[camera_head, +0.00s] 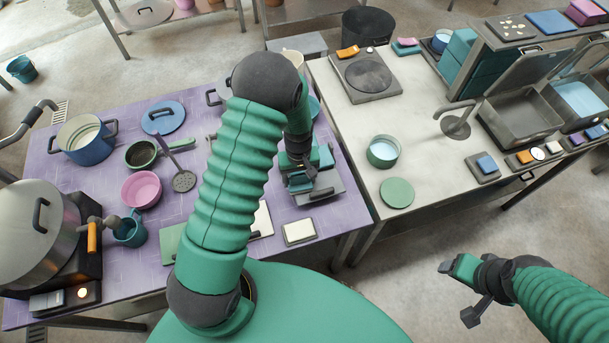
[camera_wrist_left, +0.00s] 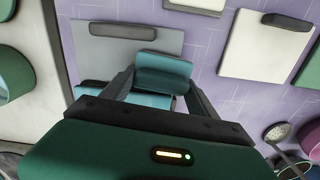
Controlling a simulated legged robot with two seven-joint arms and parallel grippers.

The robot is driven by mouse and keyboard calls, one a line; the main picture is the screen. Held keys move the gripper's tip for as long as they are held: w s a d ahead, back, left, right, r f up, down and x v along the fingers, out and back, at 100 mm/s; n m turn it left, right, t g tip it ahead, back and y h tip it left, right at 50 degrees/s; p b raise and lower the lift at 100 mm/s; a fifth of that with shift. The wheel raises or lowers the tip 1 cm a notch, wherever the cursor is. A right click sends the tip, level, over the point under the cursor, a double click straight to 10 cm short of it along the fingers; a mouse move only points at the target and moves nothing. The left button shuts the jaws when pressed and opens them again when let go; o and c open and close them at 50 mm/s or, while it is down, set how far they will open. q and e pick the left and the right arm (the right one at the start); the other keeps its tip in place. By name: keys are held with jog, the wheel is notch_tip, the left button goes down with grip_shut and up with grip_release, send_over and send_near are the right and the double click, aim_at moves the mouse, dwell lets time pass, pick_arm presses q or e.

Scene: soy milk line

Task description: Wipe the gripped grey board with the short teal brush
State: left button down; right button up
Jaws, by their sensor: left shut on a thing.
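My left gripper (camera_head: 303,176) is over the right part of the purple table, shut on the short teal brush. In the left wrist view the brush (camera_wrist_left: 163,70) is a small teal block between the two fingers (camera_wrist_left: 160,85). The grey board (camera_wrist_left: 160,36) lies flat beneath it, with a dark grip (camera_wrist_left: 123,30) near one edge. The brush overlaps the board in that view; I cannot tell whether it touches it. In the head view the board (camera_head: 335,187) is partly hidden by the gripper. My right gripper (camera_head: 462,290) is open and empty above the floor at the right.
A skimmer (camera_head: 184,181), pink bowl (camera_head: 141,189) and pots stand farther left. A pale counter (camera_head: 350,130) adjoins at the right, with a green bowl (camera_head: 383,152).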

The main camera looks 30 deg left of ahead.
pick_arm(q)
jog(key=shift+s+f, duration=0.1)
jog(key=r+p, duration=0.4)
jog(key=r, duration=0.1)
jog(key=shift+w+a+r+p, duration=0.1)
jog(key=shift+w+r+p, duration=0.15)
jog(key=shift+p, duration=0.05)
jog(key=shift+r+p, duration=0.3)
jog(key=shift+r, duration=0.15)
jog(key=shift+f, duration=0.1)
jog(key=shift+r+p, duration=0.3)
jog(key=shift+r, duration=0.1)
notch_tip(320, 180, up, 2)
jog(key=shift+r+p, duration=0.2)
jog(key=shift+p, duration=0.8)
jog(key=shift+f, duration=0.15)
